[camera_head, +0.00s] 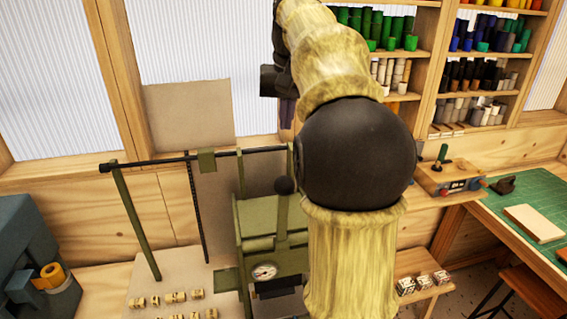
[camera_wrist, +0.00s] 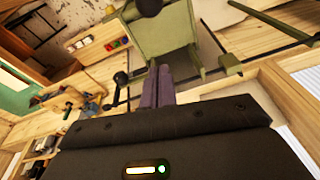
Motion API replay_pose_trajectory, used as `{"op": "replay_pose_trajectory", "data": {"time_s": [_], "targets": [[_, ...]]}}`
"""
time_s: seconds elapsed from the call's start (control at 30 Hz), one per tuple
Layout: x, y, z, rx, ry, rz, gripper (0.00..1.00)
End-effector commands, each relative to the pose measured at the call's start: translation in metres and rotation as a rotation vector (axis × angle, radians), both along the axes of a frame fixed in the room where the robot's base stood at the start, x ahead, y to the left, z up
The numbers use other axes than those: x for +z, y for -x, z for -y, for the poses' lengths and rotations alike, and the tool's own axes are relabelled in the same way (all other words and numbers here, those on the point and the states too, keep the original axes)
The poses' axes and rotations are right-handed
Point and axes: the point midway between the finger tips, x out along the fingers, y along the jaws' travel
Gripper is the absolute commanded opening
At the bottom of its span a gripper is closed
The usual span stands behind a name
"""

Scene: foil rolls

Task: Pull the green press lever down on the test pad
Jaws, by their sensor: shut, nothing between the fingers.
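In the wrist view, small wooden items with a green part (camera_wrist: 68,106) show at left, too small to tell clearly. My gripper (camera_head: 286,122) points down behind my arm, left of that box and well apart from it. Its dark purple fingers are together and empty in the wrist view (camera_wrist: 160,72).
An olive press (camera_head: 274,215) with a gauge and a black-knobbed lever (camera_head: 284,187) stands below my gripper. An olive frame (camera_head: 136,220) stands left of it. A bench with a green mat (camera_head: 537,190) is at right. Shelves of rolls (camera_head: 482,75) line the back.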

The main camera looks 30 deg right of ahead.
Motion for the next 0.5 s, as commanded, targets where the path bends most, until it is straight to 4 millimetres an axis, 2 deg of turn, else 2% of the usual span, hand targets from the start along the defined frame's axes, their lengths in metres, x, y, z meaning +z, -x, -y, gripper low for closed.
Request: {"op": "replay_pose_trajectory", "data": {"time_s": [0.5], "targets": [[-0.076, -0.014, 0.0, 0.002, -0.002, -0.005, 0.0]]}}
